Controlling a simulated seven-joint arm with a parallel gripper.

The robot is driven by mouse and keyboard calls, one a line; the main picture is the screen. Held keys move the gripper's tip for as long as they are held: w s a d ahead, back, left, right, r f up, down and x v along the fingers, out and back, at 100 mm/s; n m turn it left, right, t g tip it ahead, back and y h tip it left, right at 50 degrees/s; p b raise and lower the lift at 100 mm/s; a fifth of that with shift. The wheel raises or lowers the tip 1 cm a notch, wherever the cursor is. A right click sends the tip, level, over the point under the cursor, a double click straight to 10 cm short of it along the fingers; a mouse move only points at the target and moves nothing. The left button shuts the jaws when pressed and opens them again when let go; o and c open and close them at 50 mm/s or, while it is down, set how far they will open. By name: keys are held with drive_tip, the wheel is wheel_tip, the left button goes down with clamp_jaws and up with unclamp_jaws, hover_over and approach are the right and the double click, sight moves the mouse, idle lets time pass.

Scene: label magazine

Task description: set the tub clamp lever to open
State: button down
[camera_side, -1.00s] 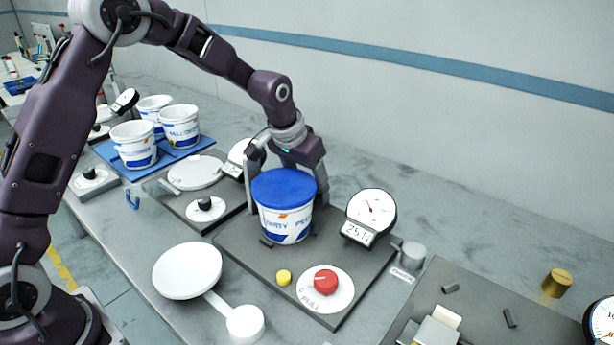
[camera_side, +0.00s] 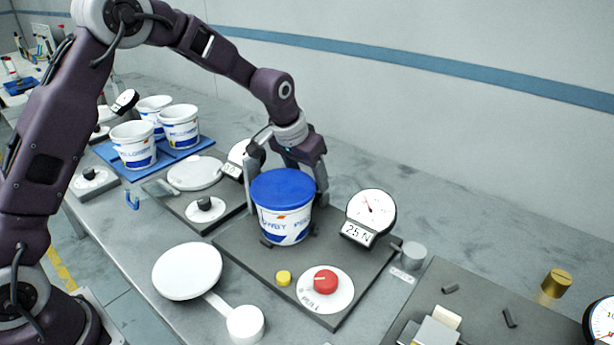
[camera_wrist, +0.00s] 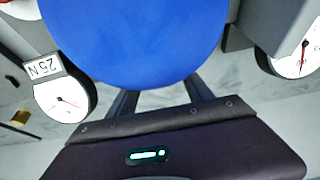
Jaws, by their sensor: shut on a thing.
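The white tub (camera_side: 284,224) with a blue lid (camera_side: 283,187) stands upright on a dark grey base plate (camera_side: 235,246). The lid fills the upper part of the wrist view (camera_wrist: 135,40). My gripper (camera_side: 285,198) reaches down from behind, with its fingers on either side of the tub, shut on it. Small dark clamp pieces (camera_side: 266,241) sit at the tub's foot. I cannot make out a clamp lever or its setting. A red knob (camera_side: 325,281) on a white lettered disc and a yellow button (camera_side: 283,278) are at the plate's front.
A dial gauge (camera_side: 371,207) reading about 25 N stands right of the tub. Several white tubs (camera_side: 133,152) stand on a blue mat at the back left. A white round pan (camera_side: 187,271) lies front left. Another dark plate (camera_side: 465,285) with fittings lies right.

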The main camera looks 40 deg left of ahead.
drive_tip(key=shift+w+r, duration=0.25)
drive_tip(key=shift+w, duration=0.55)
drive_tip(key=shift+w+r, duration=0.2)
drive_tip(key=shift+w, duration=0.65)
drive_tip(key=shift+w+r, duration=0.25)
drive_tip(key=shift+w, duration=0.55)
drive_tip(key=shift+c, duration=2.1)
unclamp_jaws()
drive_tip(key=shift+f, duration=0.1)
drive_tip(key=v, duration=0.7)
